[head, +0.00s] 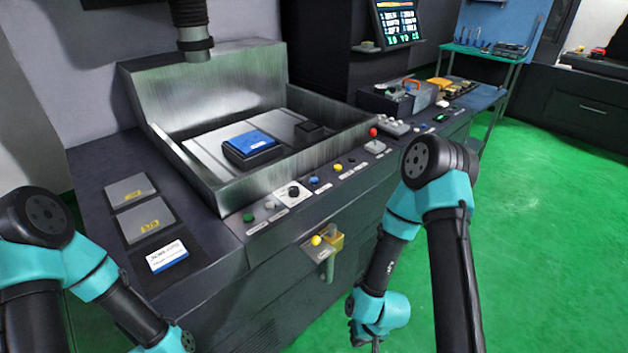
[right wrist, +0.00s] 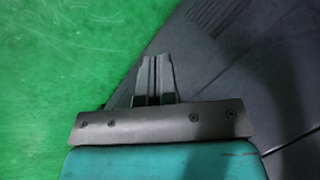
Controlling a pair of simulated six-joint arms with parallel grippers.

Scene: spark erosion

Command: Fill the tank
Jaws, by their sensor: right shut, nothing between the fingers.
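The metal tank (head: 200,195) stands open on the machine, with a slotted plate on its floor and a blue-topped block (head: 252,143) on that plate. No liquid is clear to see in it. My left gripper is out of view.
Grey blocks (head: 145,219) and a labelled card (head: 168,257) lie on the left top. A screen (head: 398,22) stands behind. The green floor is clear at right.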

